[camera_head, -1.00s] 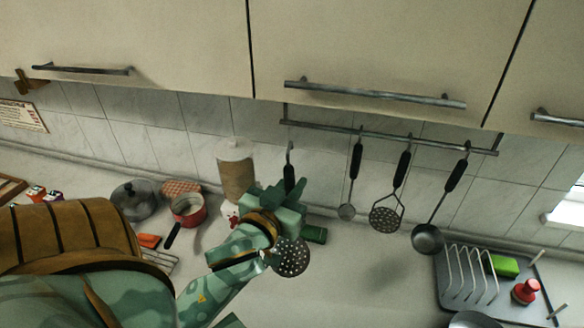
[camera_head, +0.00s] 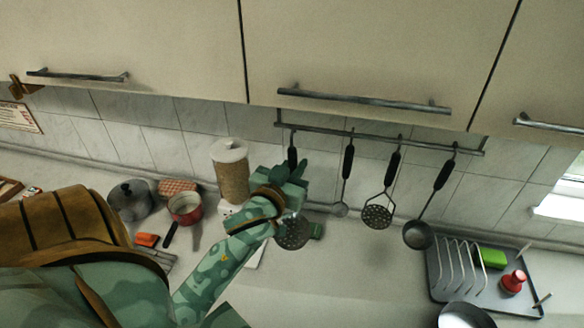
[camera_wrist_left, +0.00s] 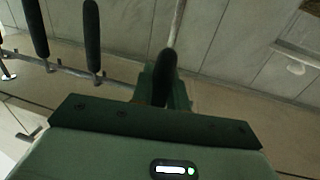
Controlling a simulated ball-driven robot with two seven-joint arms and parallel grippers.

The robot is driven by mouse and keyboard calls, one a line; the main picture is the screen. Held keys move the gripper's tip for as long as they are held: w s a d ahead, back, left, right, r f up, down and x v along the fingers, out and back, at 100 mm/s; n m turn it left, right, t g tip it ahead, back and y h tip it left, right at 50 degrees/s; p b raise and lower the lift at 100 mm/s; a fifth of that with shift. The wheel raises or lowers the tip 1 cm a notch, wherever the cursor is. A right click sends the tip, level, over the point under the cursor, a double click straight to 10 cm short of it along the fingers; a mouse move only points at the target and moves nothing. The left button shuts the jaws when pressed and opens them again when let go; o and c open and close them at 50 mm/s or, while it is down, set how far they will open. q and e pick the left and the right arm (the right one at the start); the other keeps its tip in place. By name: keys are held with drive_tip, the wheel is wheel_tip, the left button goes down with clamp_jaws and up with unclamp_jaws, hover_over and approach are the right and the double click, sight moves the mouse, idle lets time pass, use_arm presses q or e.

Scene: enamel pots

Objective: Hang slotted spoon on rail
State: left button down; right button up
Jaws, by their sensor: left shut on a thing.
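The slotted spoon has a black handle (camera_head: 292,157) and a round perforated metal head (camera_head: 292,232). My left gripper (camera_head: 284,185) is shut on it, with handle above and head below. The handle also shows between the fingers in the left wrist view (camera_wrist_left: 164,66). The metal rail (camera_head: 315,129) runs under the wall cabinets. The spoon's top end appears at about the height of the rail's left part; I cannot tell whether its hook is over the rail or touches it. The gripper hides the spoon's middle.
A canister (camera_head: 231,172), a red pot (camera_head: 186,207) and a dark pot (camera_head: 131,200) stand left. A dish rack tray (camera_head: 437,292) is right.

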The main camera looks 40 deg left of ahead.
use_arm(q)
drive_tip(key=w+a+f, duration=0.2)
drive_tip(key=w+a, duration=0.1)
drive_tip(key=w, duration=0.3)
drive_tip(key=shift+a+f, duration=0.15)
drive_tip(key=shift+a, duration=0.05)
idle(0.7)
